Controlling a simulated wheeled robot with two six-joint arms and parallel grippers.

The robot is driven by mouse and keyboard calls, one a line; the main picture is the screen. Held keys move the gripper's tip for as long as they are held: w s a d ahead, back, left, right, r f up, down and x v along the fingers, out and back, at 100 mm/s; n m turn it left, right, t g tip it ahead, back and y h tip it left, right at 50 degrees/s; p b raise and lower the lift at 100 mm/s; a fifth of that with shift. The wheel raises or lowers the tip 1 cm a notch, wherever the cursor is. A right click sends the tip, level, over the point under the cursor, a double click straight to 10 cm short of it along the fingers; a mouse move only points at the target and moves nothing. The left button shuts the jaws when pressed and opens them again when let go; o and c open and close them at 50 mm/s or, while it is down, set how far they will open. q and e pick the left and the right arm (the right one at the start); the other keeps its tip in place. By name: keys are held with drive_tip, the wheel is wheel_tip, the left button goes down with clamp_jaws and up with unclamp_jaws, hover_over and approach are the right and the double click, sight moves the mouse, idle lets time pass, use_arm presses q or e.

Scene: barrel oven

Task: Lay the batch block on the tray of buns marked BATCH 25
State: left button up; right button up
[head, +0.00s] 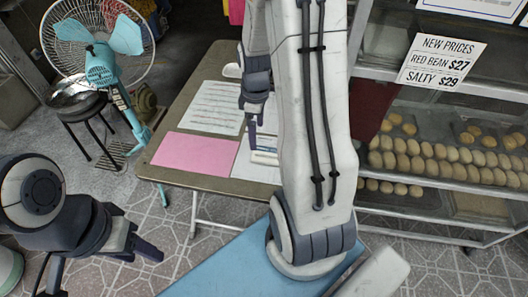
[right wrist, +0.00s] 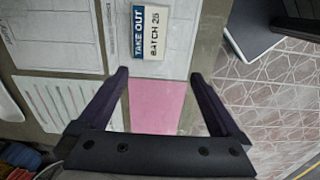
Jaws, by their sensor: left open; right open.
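The batch block (right wrist: 151,32) lies on the table, with a blue TAKE OUT band and a white BATCH 25 band. In the head view the block (head: 264,157) is small and partly covered by my right arm. My right gripper (right wrist: 159,74) is open and empty, its fingertips short of the block in the right wrist picture. In the head view the right gripper (head: 255,124) points down over the table. My left gripper (head: 100,265) is open and empty at the lower left, over the floor. Trays of buns (head: 440,160) sit on the rack; no BATCH 25 mark on them is readable.
The folding table (head: 186,121) holds white sheets and a pink sheet (head: 195,153). The metal rack (head: 445,186) stands right of the table, with a price sign (head: 440,60). A fan (head: 100,65) and a stool (head: 78,103) stand at the left. Open tiled floor lies in front.

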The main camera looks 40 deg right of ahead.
drive_tip(key=d+f, duration=0.2)
drive_tip(key=d, duration=0.1)
hover_over(266, 154)
drive_tip(key=f, duration=0.4)
drive_tip(key=shift+s+d+f, duration=0.15)
drive_tip(key=shift+s+f, duration=0.1)
drive_tip(key=shift+s, duration=0.05)
drive_tip(key=f, duration=0.5)
drive_tip(key=shift+w+f, duration=0.25)
drive_tip(key=shift+f, duration=0.05)
